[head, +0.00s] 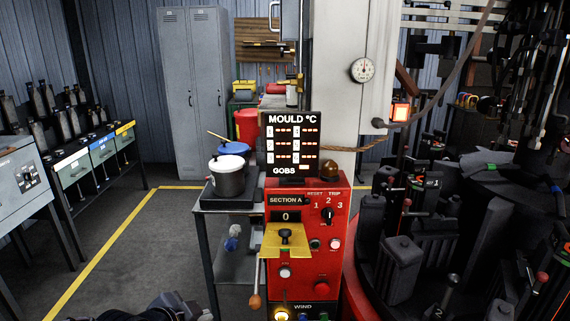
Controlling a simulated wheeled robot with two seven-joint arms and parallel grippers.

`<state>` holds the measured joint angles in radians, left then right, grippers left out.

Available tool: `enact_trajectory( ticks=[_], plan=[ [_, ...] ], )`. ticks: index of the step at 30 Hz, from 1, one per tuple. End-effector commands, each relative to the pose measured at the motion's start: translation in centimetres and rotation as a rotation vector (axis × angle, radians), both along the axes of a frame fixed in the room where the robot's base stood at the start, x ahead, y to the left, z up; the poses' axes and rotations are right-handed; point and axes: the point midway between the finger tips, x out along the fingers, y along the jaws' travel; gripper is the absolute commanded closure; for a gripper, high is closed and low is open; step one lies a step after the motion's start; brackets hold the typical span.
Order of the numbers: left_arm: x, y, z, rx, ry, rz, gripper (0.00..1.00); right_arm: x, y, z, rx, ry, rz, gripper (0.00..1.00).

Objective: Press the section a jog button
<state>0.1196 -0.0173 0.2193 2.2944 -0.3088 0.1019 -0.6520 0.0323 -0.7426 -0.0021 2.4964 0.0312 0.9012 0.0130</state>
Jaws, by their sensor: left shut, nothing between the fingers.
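The red Section A control panel (340,215) stands at the centre, with a small display reading 0 (286,216). Below the display is a yellow plate (270,243) with a black knob. A pale button (285,272) sits under the plate, and a red button (322,282) is to its right. Most button labels are too small to read, so I cannot tell which is jog. My left gripper (183,306) is at the bottom edge, partly cut off, shut and empty, left of and apart from the panel. My right gripper is out of view.
A mould temperature display (291,144) stands above the panel. A wooden-ended lever (255,300) hangs on the panel's left side. A side table (205,205) with a pot (227,182) is to its left. Dark machinery (400,270) crowds the right. The floor at left is open.

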Motion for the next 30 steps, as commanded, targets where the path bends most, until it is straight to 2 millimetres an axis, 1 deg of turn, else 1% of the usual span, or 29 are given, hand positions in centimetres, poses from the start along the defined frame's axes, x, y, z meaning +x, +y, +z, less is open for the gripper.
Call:
enact_trajectory(
  ticks=[1, 2, 3, 5, 6, 9, 12, 15, 17, 24, 30],
  plan=[
    [-2.2, 1.7, 1.6, -0.047, 0.054, 0.107, 1.0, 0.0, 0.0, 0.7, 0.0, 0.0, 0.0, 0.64],
    [-3.7, 2.5, 2.0, -0.086, 0.099, 0.174, 1.0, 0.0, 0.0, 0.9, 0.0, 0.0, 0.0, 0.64],
    [-5.7, 3.4, 2.5, -0.141, 0.156, 0.262, 1.0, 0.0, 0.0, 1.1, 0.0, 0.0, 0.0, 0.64],
    [-8.7, 4.3, 3.0, -0.231, 0.238, 0.384, 1.0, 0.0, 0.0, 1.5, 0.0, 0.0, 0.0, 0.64],
    [-10.5, 4.6, 3.3, -0.293, 0.289, 0.457, 1.0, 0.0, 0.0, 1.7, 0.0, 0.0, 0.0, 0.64],
    [-14.7, 4.7, 3.6, -0.437, 0.405, 0.602, 1.0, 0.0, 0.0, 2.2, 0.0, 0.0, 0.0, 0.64],
    [-17.6, 4.3, 3.7, -0.546, 0.492, 0.692, 1.0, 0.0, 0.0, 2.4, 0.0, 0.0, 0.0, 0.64],
    [-19.3, 3.9, 3.7, -0.608, 0.548, 0.739, 1.0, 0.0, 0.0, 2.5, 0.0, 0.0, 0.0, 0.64],
    [-19.7, 3.8, 3.7, -0.624, 0.564, 0.752, 1.0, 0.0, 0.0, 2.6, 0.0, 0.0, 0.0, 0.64],
    [-19.9, 3.7, 3.6, -0.629, 0.572, 0.757, 1.0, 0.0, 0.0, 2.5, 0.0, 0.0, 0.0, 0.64],
    [-19.9, 3.8, 3.6, -0.628, 0.57, 0.756, 1.0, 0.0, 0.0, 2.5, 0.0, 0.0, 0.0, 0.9]
  ],
)
